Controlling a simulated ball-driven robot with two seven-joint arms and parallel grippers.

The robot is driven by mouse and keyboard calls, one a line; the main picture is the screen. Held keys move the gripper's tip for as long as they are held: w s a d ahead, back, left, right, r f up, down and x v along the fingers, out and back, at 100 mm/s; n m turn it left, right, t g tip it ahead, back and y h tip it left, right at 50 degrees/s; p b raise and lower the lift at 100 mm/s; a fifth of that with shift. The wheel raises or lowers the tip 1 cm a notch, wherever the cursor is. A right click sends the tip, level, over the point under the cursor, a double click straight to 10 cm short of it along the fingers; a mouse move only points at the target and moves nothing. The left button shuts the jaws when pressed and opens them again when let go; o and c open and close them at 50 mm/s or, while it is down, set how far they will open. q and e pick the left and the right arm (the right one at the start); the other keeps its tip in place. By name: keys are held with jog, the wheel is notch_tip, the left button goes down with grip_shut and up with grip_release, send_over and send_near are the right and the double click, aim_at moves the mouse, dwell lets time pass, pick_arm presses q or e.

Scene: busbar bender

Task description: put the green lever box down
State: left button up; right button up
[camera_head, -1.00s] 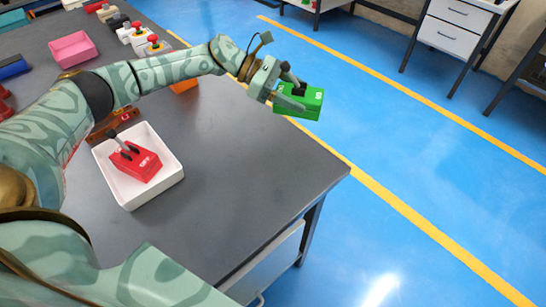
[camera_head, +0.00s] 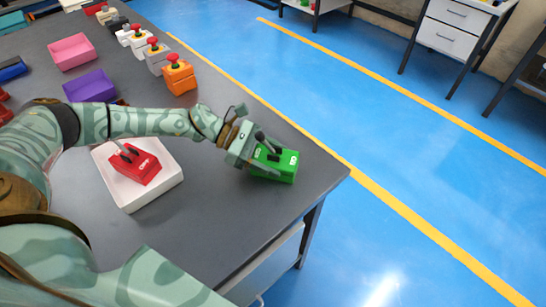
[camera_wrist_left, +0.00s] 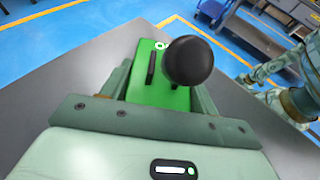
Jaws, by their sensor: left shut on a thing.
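The green lever box (camera_head: 285,166) is at the right part of the grey table, near its right edge. My left gripper (camera_head: 262,160) is shut on it, with a finger along its near side. In the left wrist view the green box (camera_wrist_left: 143,92) sits between the two fingers of my left gripper (camera_wrist_left: 158,90), and its black lever knob (camera_wrist_left: 190,62) sticks up towards the camera. The box looks low over the table or on it; I cannot tell if it touches. My right gripper is not in view.
A white tray (camera_head: 128,202) holds a red lever box (camera_head: 142,170). The table (camera_head: 215,225) is clear in front of the green box.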

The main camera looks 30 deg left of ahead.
pick_arm(q)
jog(key=shift+r, duration=0.1)
jog(key=o, duration=1.2)
jog(key=shift+c, duration=0.2)
jog(key=shift+a+r, duration=0.1)
jog(key=shift+a, duration=0.05)
jog(key=v, duration=1.1)
jog(key=shift+s+a, duration=0.1)
jog(key=shift+a, duration=0.25)
jog(key=shift+r, duration=0.15)
